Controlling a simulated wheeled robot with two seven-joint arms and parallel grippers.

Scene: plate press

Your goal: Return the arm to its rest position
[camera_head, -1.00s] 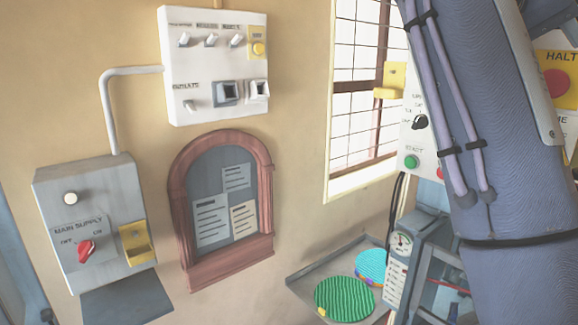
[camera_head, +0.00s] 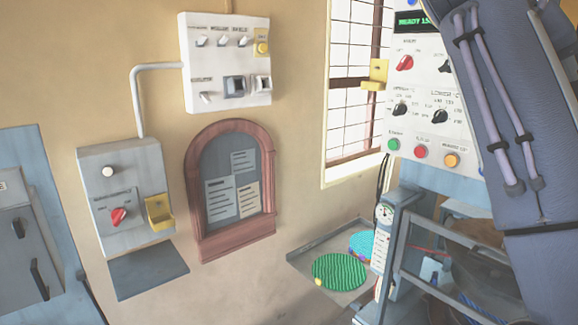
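One of my arms (camera_head: 500,90), blue-grey with two purple cables along it, comes down across the upper right of the head view. I cannot tell from this view which arm it is. Neither gripper shows. The arm covers the right part of the press's control panel (camera_head: 437,98), which has a green display, a red knob, black knobs and coloured buttons. Below it stands the press frame (camera_head: 400,235) with a round gauge (camera_head: 384,211).
A grey tray (camera_head: 312,252) holds a green ribbed disc (camera_head: 340,272) and a blue disc (camera_head: 362,243). On the wall are a white switch box (camera_head: 225,95), a main supply box (camera_head: 100,225) and a notice board (camera_head: 231,235). A grey cabinet (camera_head: 60,215) stands at left.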

